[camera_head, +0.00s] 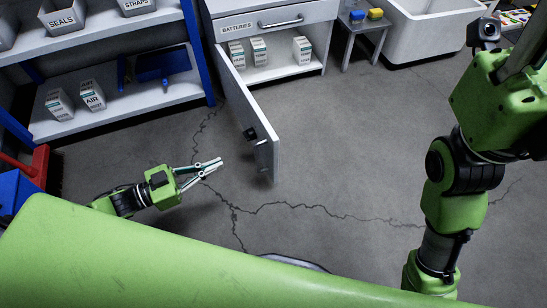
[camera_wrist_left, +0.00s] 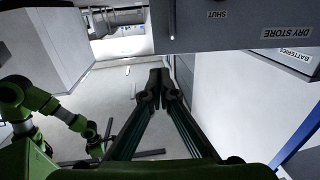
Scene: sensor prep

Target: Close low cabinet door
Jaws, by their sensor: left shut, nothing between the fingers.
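The low cabinet (camera_head: 324,70) stands at the top middle of the head view, under a drawer labelled BATTERIES. Its door (camera_head: 250,115) stands wide open, swung out toward me, with a dark fitting on its left-facing side. White boxes (camera_head: 259,50) show inside the cabinet. My left gripper (camera_head: 221,162) is shut and empty, low over the floor to the left of the door's free end, with a visible gap. In the left wrist view its fingertips (camera_wrist_left: 159,75) meet. My right arm is at the right of the head view; its fingers are not seen.
A shelf unit (camera_head: 120,125) with bins and boxes stands at the left. A red-and-blue object (camera_head: 38,168) is at the left edge. A small grey table (camera_head: 362,24) and a white basin (camera_head: 425,35) are at the back right. The cracked floor (camera_head: 340,160) right of the door is clear.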

